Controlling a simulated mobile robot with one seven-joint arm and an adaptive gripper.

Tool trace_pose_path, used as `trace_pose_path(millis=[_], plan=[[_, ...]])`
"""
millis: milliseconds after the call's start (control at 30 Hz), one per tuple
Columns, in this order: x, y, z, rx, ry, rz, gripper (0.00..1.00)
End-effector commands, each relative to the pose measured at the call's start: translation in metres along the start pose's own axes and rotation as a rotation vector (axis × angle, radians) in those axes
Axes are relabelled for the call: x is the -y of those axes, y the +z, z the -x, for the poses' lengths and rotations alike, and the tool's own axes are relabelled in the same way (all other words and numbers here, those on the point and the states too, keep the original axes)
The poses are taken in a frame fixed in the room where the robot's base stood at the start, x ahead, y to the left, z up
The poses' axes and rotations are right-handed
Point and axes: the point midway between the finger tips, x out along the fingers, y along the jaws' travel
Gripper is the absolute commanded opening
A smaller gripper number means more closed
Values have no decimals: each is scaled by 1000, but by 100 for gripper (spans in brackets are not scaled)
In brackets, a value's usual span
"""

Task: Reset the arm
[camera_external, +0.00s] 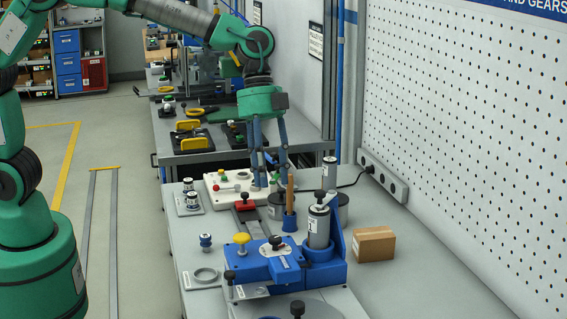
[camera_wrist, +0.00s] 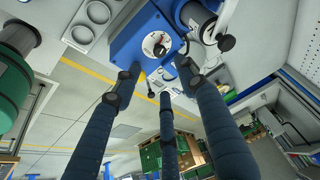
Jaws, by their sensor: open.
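My green arm (camera_external: 258,42) reaches in from the left, and my gripper (camera_external: 270,182) points down over the far part of the grey workbench. In the external view its fingers hang apart above the white panel (camera_external: 216,188) with coloured knobs; I cannot tell whether they touch anything. In the wrist view my gripper (camera_wrist: 158,80) shows several long dark fingers spread apart with nothing between them. Beyond them is a blue device (camera_wrist: 138,40) with a round dial.
The bench carries a blue fixture (camera_external: 265,262) with a yellow knob, a grey cylinder (camera_external: 318,228) in a blue holder, a wooden handle (camera_external: 290,192) and a cardboard box (camera_external: 374,244). A perforated wall (camera_external: 460,120) bounds the right. Floor at left is clear.

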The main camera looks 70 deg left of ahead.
Motion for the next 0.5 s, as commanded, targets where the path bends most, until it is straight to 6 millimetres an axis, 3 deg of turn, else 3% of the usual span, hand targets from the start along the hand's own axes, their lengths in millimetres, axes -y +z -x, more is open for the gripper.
trace_pose_path(millis=[267, 500], plan=[[-24, 21, 46, 25, -60, 142, 42], [-78, 61, 111, 54, -170, 408, 42]])
